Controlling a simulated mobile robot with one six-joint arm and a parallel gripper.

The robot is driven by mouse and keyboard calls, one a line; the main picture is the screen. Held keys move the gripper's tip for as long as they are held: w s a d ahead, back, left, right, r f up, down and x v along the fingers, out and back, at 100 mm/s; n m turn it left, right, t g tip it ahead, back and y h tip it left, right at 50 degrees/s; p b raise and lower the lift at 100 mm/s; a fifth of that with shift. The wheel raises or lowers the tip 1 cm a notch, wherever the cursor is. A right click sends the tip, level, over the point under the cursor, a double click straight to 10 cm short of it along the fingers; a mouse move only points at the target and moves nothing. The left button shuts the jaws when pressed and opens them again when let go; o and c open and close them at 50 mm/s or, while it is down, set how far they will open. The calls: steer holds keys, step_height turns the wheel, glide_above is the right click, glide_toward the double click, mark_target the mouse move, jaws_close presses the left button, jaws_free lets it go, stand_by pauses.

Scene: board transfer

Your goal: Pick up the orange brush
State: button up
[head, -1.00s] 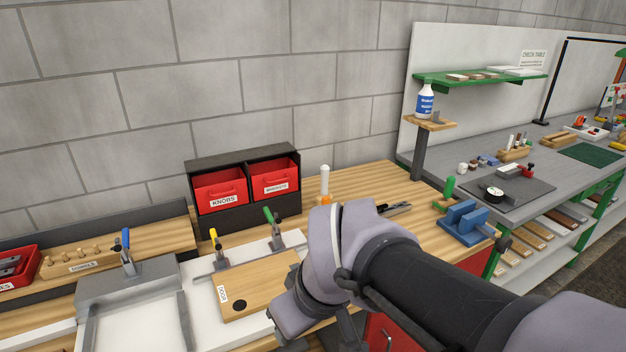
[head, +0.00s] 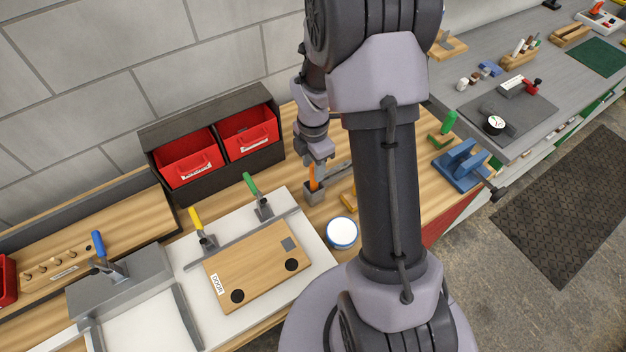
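The orange brush (head: 313,179) stands upright in a small grey holder (head: 314,194) on the wooden bench, right of the red bins. Only a short orange part of it shows. My gripper (head: 317,164) is at the brush's top, pointing down from the wrist. Its fingers are small and partly hidden, so I cannot tell whether they are open, shut or touching the brush.
A round white-topped container (head: 342,232) stands in front of the holder. A board labelled DOOR (head: 255,262) lies clamped to the left. Red bins (head: 188,160) stand behind on the left. A blue vise (head: 460,167) is at the right.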

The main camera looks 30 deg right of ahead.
mark_target(314, 182)
steer(key=f, duration=0.3)
steer(key=f+b, duration=0.1)
steer(key=f, duration=0.2)
steer(key=shift+w+d, duration=0.15)
steer(key=shift+d, duration=0.05)
jaws_close()
stand_by(1.0)
